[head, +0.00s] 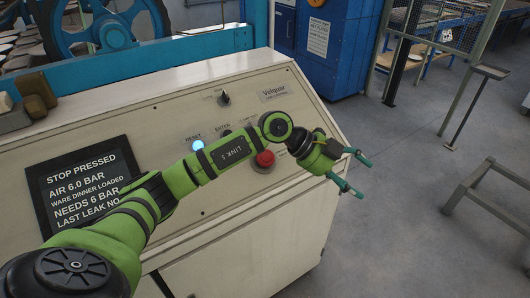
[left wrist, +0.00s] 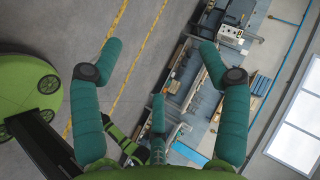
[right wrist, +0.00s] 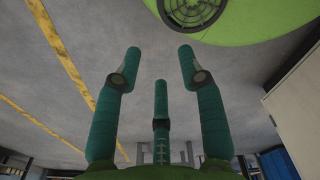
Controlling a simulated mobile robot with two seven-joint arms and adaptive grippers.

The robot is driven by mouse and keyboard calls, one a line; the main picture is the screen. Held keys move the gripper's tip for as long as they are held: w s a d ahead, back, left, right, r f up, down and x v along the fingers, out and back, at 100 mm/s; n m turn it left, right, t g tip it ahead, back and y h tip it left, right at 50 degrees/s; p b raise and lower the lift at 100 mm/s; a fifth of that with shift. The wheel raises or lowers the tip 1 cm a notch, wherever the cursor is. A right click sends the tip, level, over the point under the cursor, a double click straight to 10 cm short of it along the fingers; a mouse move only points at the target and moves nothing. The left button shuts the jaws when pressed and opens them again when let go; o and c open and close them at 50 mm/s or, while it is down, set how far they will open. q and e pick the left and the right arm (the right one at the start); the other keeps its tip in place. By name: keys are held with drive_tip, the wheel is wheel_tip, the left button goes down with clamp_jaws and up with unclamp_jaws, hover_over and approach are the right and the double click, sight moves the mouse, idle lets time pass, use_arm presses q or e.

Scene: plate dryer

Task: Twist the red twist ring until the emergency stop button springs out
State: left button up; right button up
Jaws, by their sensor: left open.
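The red emergency stop button (head: 265,158) sits on the sloped cream control panel, just below my left arm's wrist. I cannot tell its twist ring apart from the button at this size. My left gripper (head: 362,177) is past the panel's right edge, to the right of the button and apart from it. Its teal fingers are spread and empty, also in the left wrist view (left wrist: 160,47). My right gripper (right wrist: 159,52) shows only in the right wrist view, with its fingers spread and nothing between them. The button is not in either wrist view.
The cream panel (head: 240,212) has a black sign (head: 85,190) reading "STOP PRESSED", a lit reset button (head: 197,145) and a black knob (head: 224,98). A blue cabinet (head: 322,45) stands behind. Grey floor (head: 400,230) is open at right, with a metal stand (head: 490,190).

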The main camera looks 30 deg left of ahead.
use_arm(q)
drive_tip(key=w+a+f+n+g+y, duration=0.1)
drive_tip(key=w+a+n+y, duration=0.15)
drive_tip(key=a+y, duration=0.75)
drive_tip(key=r+n+g, duration=0.1)
drive_tip(key=r+n, duration=0.1)
drive_tip(key=n, duration=0.1)
hover_over(266, 155)
drive_tip(key=s, duration=0.2)
drive_tip(key=shift+w+d+f, duration=0.15)
drive_tip(key=shift+w+d, duration=0.1)
drive_tip(key=shift+s+a+f+n, duration=0.1)
drive_tip(key=shift+a+f+n, duration=0.05)
drive_tip(key=shift+a+n, duration=0.15)
drive_tip(key=p+x, duration=0.2)
drive_tip(key=x, duration=0.3)
drive_tip(key=shift+f, duration=0.8)
use_arm(e)
drive_tip(key=shift+w+a+r, duration=0.1)
drive_tip(key=shift+w+r, duration=0.2)
drive_tip(key=shift+r, duration=0.25)
drive_tip(key=shift+w+r, duration=0.3)
drive_tip(key=shift+r, duration=0.25)
